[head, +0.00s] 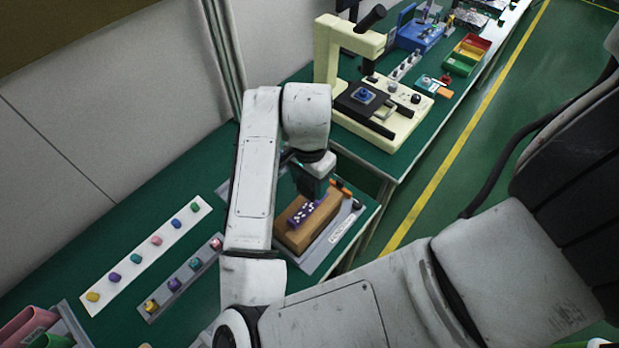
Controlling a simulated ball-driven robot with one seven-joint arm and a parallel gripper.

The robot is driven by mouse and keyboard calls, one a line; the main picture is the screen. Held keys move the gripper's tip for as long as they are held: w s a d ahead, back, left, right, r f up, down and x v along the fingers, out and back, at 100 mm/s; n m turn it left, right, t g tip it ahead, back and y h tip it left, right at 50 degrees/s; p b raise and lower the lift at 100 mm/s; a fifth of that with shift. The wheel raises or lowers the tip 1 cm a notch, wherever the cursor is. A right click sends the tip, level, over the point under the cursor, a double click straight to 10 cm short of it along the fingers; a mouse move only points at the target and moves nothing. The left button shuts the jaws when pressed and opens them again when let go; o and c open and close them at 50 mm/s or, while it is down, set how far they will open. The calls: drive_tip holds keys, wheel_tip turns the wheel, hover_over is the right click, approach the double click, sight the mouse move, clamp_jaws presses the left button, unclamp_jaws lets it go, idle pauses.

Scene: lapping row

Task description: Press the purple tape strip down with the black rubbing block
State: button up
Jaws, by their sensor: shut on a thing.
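The purple tape strip (300,214) lies along the top of a brown wooden block (290,236), with white marks or bits along it. The wooden block sits on a grey plate (322,243) with a white label. My gripper (313,188) points down over the far part of the strip. It is shut on a dark thing, which looks like the black rubbing block, mostly hidden by the gripper and blending with it. I cannot tell whether it touches the strip.
An orange and black tool (346,193) lies at the plate's far right edge, close to my gripper. A white strip (150,255) and a grey strip (181,279) with coloured knobs lie to the left. A cream press machine (390,120) stands behind on another green bench.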

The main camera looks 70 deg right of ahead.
drive_tip(key=shift+f, duration=0.1)
drive_tip(key=shift+f+b, duration=2.65)
drive_tip(key=shift+f, duration=0.3)
drive_tip(key=shift+f+b, duration=0.5)
drive_tip(key=shift+f, duration=0.05)
drive_tip(key=shift+r+p, duration=2.85)
drive_tip(key=shift+r, duration=0.75)
